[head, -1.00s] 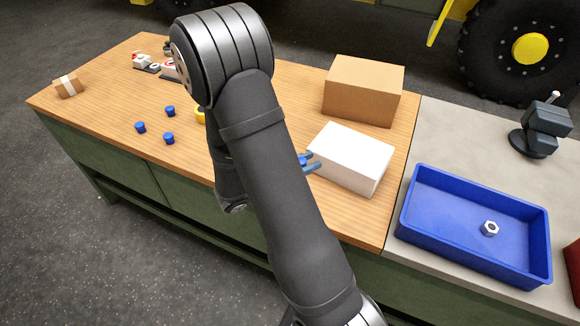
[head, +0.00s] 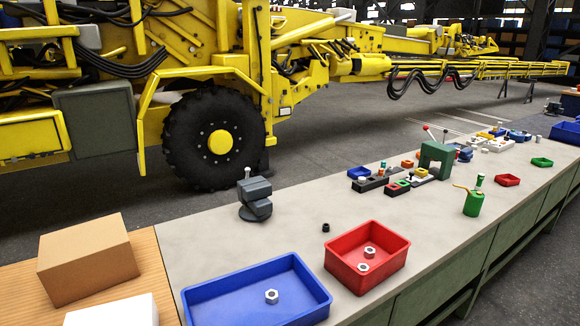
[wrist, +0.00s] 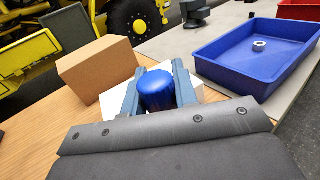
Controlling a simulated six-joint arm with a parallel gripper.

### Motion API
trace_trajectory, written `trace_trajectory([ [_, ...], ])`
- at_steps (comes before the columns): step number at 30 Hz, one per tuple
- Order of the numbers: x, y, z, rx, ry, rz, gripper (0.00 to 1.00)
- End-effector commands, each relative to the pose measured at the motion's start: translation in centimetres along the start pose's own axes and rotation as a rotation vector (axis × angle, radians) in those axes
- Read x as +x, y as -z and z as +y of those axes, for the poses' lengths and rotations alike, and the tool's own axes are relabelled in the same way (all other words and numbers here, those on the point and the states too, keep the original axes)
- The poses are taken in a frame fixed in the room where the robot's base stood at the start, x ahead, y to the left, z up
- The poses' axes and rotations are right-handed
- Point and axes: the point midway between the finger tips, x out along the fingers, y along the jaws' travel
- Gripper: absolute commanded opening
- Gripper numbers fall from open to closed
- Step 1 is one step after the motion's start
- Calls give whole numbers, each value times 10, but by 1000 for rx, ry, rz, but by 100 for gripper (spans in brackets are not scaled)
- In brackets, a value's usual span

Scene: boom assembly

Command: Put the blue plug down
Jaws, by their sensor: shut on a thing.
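The blue plug (wrist: 156,91) is in the wrist view, between the two fingers of my gripper (wrist: 155,88). My gripper is shut on it. A white box (wrist: 112,100) shows behind and beside the fingers, so the plug is in front of or above it; I cannot tell the gap. The white box also shows at the lower left of the head view (head: 115,312). My gripper and the plug are outside the head view now.
A cardboard box (head: 88,262) stands on the wooden top. The blue tray (head: 215,300) holds a nut (head: 271,297). A red tray (head: 392,275) holds two nuts. A dark vise (head: 255,198) stands behind the blue tray. Grey bench between the trays and the green press (head: 436,160) is mostly clear.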

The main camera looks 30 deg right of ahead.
Motion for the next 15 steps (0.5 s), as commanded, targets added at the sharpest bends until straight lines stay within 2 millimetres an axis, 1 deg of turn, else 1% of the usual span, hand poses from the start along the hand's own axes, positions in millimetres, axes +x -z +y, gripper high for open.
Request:
trace_trajectory([
  [1, 0, -8, 0, 5, 0, 0, 0],
  [5, 0, -26, 0, 6, 0, 0, 0],
  [11, 37, -21, 14, 0, 88, -1, 0],
  [14, 60, -20, 19, 1, 136, -1, 0],
  [15, 71, -19, 21, 0, 158, -1, 0],
])
